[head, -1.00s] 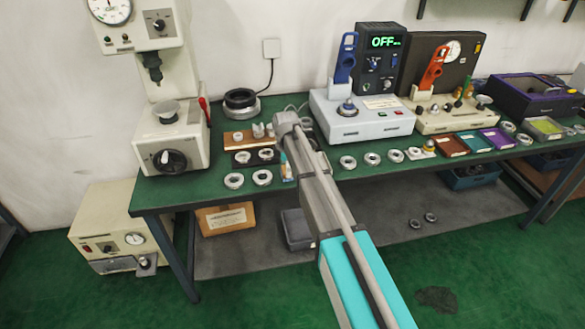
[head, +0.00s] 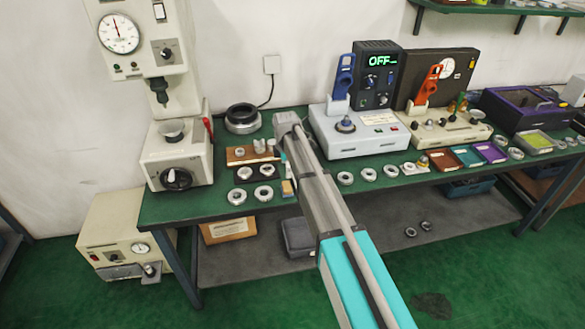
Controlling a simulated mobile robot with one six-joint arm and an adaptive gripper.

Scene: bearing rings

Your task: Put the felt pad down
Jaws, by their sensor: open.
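A small tan block with a bluish end, which looks like the felt pad (head: 287,188), lies on the green bench top near its front edge. It is right of two silver rings and just left of my arm. My gripper (head: 283,157) is mostly hidden behind my own forearm. Only a small part shows, above and behind the pad. It looks apart from the pad, and the fingers are open. Whether the pad lies fully flat is too small to tell.
Two bearing rings (head: 237,197) lie left of the pad. A dark plate with rings and a wooden block (head: 238,157) stand behind. A press (head: 176,155) is at left, a grey OFF-display unit (head: 350,140) at right. More rings (head: 345,178) lie right of my arm.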

